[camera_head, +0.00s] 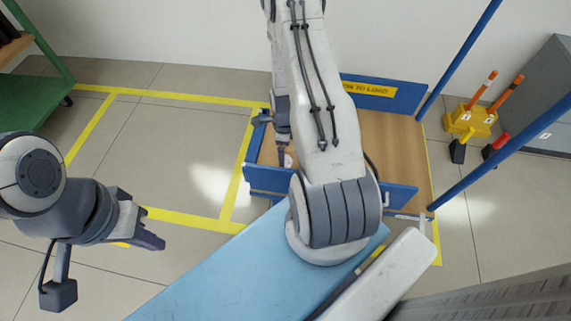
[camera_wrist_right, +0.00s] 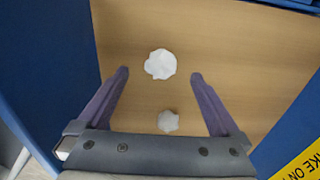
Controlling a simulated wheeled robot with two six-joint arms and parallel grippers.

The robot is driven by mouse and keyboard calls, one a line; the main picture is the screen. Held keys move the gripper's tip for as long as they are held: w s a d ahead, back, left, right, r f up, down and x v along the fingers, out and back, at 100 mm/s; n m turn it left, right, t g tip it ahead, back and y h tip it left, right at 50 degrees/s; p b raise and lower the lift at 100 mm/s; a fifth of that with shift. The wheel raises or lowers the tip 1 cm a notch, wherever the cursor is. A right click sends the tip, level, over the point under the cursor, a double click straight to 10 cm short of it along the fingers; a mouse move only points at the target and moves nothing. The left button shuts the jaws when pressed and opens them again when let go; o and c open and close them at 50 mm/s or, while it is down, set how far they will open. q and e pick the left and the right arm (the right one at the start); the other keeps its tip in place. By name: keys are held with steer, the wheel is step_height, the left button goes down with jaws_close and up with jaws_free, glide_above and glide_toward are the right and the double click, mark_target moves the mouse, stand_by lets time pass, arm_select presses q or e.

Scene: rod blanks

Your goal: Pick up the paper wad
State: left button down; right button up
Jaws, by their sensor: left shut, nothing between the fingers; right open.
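A white crumpled paper wad (camera_wrist_right: 160,64) lies on a wooden floor in the right wrist view, level with my fingertips and between them in the picture. A smaller, greyer lump (camera_wrist_right: 168,121) lies nearer the palm; I cannot tell if it is a second wad. A white bit (camera_head: 288,161) shows beside my right gripper in the head view, mostly hidden by the arm. My right gripper (camera_wrist_right: 160,75) is open and points down, with nothing gripped. My left gripper (camera_head: 155,242) is shut and empty, off at the left over the floor.
The wooden floor belongs to a cart with blue walls (camera_head: 268,179) and blue posts (camera_head: 460,58). A yellow sign (camera_head: 369,88) is on its back wall. A yellow caddy (camera_head: 470,120) and a grey cabinet (camera_head: 545,95) stand right. The tiled floor at left is clear.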

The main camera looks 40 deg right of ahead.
mark_target(286, 161)
steer(key=f+b, duration=0.3)
steer(key=f, duration=0.2)
steer(key=shift+s+d+f+b, duration=0.1)
steer(key=shift+s+d+b, duration=0.1)
steer(key=shift+b, duration=0.15)
steer(key=c, duration=1.4)
